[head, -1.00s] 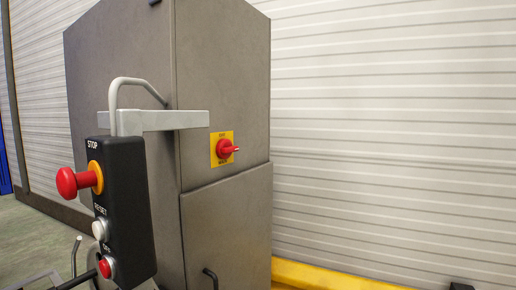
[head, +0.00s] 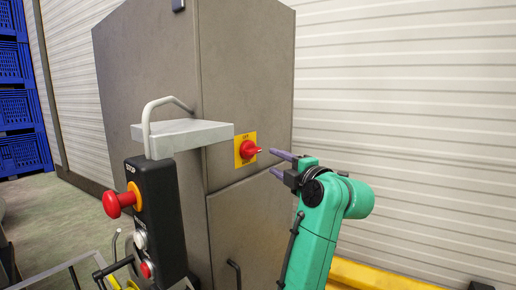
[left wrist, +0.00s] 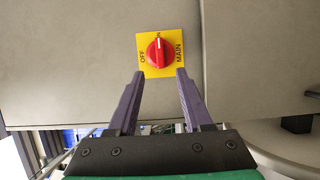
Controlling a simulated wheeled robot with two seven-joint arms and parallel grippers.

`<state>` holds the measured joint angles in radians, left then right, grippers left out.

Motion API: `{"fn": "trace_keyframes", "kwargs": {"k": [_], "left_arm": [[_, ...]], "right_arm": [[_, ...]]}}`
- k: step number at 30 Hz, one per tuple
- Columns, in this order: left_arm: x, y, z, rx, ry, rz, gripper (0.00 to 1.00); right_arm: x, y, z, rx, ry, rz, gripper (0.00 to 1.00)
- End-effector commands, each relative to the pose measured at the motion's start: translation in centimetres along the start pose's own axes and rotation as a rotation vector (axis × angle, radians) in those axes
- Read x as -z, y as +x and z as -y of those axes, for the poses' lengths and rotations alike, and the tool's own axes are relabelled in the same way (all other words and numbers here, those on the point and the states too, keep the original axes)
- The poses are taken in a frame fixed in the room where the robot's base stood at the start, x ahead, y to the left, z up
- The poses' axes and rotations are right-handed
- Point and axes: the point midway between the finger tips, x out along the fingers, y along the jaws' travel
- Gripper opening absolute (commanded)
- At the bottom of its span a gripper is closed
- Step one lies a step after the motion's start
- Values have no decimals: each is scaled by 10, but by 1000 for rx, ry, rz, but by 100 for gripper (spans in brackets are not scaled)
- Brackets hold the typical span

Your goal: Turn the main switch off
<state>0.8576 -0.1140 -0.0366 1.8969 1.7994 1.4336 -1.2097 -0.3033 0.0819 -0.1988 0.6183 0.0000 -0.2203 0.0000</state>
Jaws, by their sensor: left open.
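The main switch is a red rotary knob (head: 248,149) on a yellow plate (head: 239,163), on the side of a grey-brown cabinet. In the left wrist view the red knob (left wrist: 156,53) has its bar pointing to the top of the picture, towards the ON label; OFF is at the left of the plate and MAIN at the right. My left gripper (head: 272,163) is open, just in front of the switch, apart from it. In the left wrist view its purple fingers (left wrist: 160,74) stand either side of the knob's line, with nothing between them. My right gripper is out of view.
A black control box (head: 165,205) with a red stop button (head: 117,203) hangs left of the switch, below a grey bracket (head: 185,134). A yellow rail (head: 360,274) runs along the wall at lower right. Blue crates (head: 18,105) are stacked far left.

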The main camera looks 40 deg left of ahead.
Motion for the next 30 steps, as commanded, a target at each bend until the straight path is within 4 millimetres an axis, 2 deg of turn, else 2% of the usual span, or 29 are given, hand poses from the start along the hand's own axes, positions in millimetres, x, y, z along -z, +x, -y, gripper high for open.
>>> {"fn": "trace_keyframes", "kwargs": {"k": [1,6,10,15,21,23,25,26,30], "left_arm": [[2,14,-6,-1,4,-6,50],[1,60,-6,-2,5,-6,50],[1,86,-4,-2,5,-4,50],[1,100,-1,-2,2,-2,50],[0,101,0,-2,1,-2,50],[0,100,0,-2,1,-2,31],[0,100,0,-2,1,-2,4],[0,100,0,-2,1,-2,0],[0,100,0,-2,1,-2,0]], "right_arm": [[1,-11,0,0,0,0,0],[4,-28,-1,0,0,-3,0],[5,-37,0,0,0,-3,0],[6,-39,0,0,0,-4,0],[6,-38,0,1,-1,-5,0],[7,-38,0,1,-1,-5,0],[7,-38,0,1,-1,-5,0],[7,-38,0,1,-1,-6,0],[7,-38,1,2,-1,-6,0]]}}
